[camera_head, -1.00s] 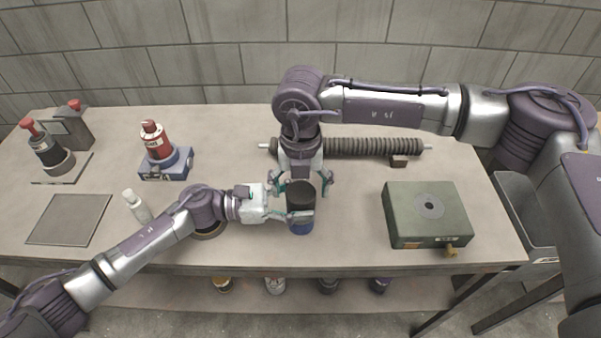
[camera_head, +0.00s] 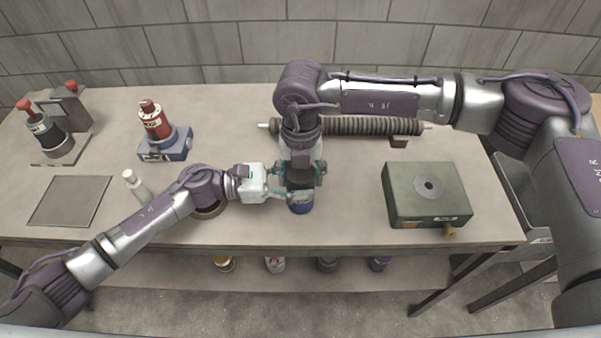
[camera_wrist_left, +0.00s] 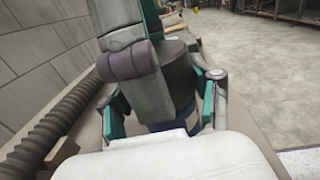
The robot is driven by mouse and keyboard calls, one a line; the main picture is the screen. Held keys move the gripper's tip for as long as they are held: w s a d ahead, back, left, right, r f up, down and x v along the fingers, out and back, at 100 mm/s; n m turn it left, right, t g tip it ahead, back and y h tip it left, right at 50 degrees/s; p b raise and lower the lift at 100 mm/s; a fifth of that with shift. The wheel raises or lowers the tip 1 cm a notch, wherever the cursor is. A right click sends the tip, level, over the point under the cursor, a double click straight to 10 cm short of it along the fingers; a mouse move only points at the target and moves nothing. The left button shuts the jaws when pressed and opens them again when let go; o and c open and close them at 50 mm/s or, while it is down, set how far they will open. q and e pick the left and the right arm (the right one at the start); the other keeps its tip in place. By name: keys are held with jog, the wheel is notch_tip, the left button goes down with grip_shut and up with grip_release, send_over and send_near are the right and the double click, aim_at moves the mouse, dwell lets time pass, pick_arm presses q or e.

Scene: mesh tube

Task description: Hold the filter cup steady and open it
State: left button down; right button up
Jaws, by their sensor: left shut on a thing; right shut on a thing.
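The filter cup (camera_head: 301,203) stands upright near the front middle of the table, with a blue lower body and a dark upper part. The dark upper part also shows in the left wrist view (camera_wrist_left: 180,66). My left gripper (camera_head: 287,194) comes in from the left and is shut on the cup's body. My right gripper (camera_head: 301,174) points down from above and is shut on the dark upper part. The right gripper hides much of the cup's top, and the left gripper hides part of its side.
A ribbed tube (camera_head: 362,126) lies behind the grippers. A green box (camera_head: 452,183) stands to the right. A red bottle (camera_head: 154,121) on a blue stand (camera_head: 168,150), a white bottle (camera_head: 135,184) and a flat grey plate (camera_head: 69,201) are to the left.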

jog(key=shift+o, duration=0.2)
jog(key=n, duration=0.4)
pick_arm(q)
jog(key=shift+w+a, duration=0.1)
pick_arm(e)
jog(key=shift+c, duration=0.2)
dwell(0.5)
jog(key=o, duration=1.3)
jog(key=shift+r, duration=0.15)
notch_tip(320, 180, up, 4)
jog(key=shift+r, duration=0.15)
pick_arm(q)
jog(key=shift+c, duration=0.8)
grip_release()
